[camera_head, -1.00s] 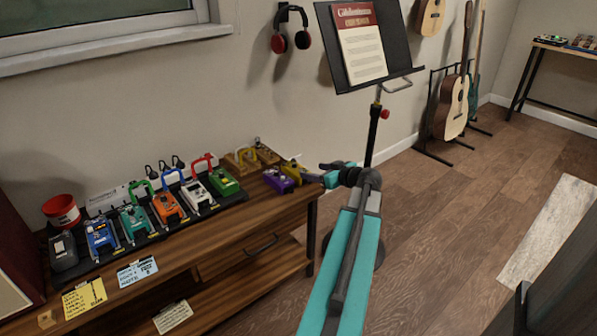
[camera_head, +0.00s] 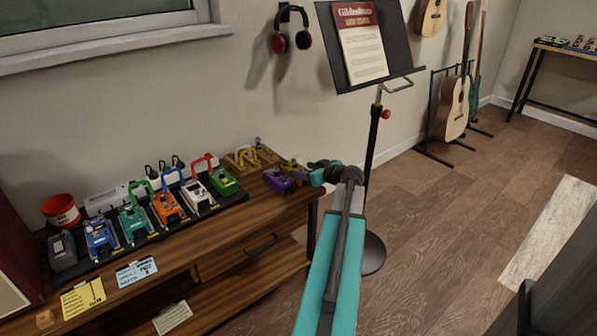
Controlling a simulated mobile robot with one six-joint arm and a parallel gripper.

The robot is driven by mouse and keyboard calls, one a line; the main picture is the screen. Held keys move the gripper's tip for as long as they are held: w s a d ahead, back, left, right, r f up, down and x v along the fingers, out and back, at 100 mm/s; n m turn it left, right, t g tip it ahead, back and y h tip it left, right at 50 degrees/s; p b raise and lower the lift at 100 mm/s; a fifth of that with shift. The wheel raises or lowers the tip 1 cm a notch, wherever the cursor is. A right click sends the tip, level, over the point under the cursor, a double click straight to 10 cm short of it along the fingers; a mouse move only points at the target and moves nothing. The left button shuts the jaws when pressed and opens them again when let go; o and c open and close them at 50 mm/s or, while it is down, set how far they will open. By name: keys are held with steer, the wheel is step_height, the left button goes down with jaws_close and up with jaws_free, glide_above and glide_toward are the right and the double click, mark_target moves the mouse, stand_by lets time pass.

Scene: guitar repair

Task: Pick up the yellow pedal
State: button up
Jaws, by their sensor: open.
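The yellow pedal (camera_head: 290,165) is at the right end of the wooden bench, just behind a purple pedal (camera_head: 279,182). Only a small part of it shows; the rest is hidden by the purple pedal and my gripper. My gripper (camera_head: 301,174) is open at the bench's right end, close to both pedals. Its fingers are small and dark here, and I cannot tell whether they touch the yellow pedal or stand around it.
A pedalboard (camera_head: 141,243) with several coloured pedals fills the bench's left and middle. A wooden rack with cables (camera_head: 240,163) stands behind the purple pedal. A music stand (camera_head: 374,140) rises right of the bench.

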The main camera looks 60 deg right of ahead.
mark_target(298, 169)
steer(key=shift+b+x, duration=0.45)
steer(key=shift+x, duration=2.1)
steer(key=shift+a+f, duration=0.15)
steer(key=shift+a, duration=0.05)
steer(key=c, duration=1.1)
step_height(298, 169, up, 10)
steer(key=shift+r+p, duration=0.1)
steer(key=shift+p, duration=0.9)
